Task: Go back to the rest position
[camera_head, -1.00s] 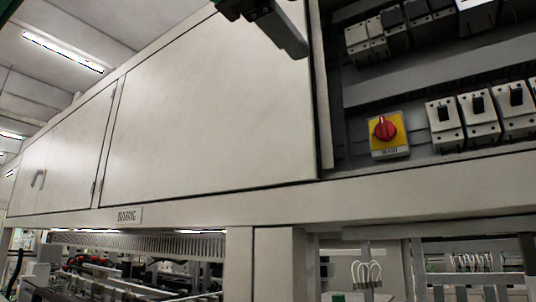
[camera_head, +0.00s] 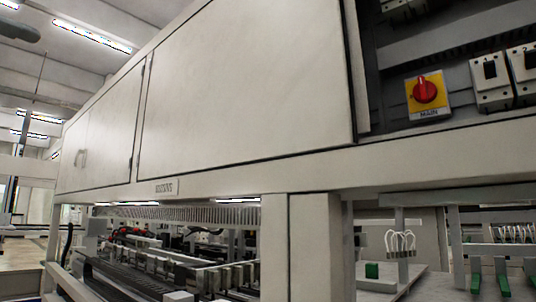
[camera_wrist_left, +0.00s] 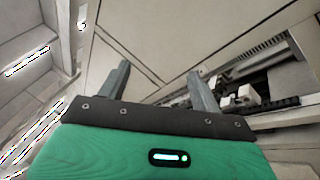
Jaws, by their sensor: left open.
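My left gripper (camera_wrist_left: 160,88) shows in the left wrist view, with its two grey fingers spread apart and nothing between them. Its green body fills the lower part of that view. Behind the fingers are pale panels, with machine parts beyond the right finger. Neither gripper shows in the head view now. My right gripper is in no view.
A pale cabinet (camera_head: 245,95) spans the head view. At right is an open electrical bay with a red rotary switch (camera_head: 425,90) on a yellow plate and several breakers (camera_head: 491,82). Below are posts (camera_head: 315,245) and layup machinery (camera_head: 190,265).

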